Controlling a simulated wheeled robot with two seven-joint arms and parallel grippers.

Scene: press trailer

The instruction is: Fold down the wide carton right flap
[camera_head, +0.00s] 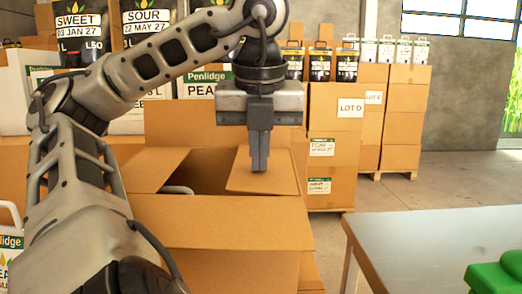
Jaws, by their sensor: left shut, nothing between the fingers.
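The wide carton (218,268) stands open in front of me, its dark opening at the middle left. Its right flap (278,184) lies inward over the right part of the opening. The back flap (185,124) stands up, and the front flap (220,222) spreads towards me. The left flap (150,168) is partly hidden by my arm. My left gripper (259,164) points down, shut and empty, with its fingertips at the right flap; they look to be touching it. A pale curved thing shows inside the carton. My right gripper is out of view.
A grey table (430,240) with a green object (497,276) stands at the right. Stacked cartons (335,140) stand behind, some on a pallet. White containers and large labelled bags stand behind my left arm. Open floor lies between the stacks and the table.

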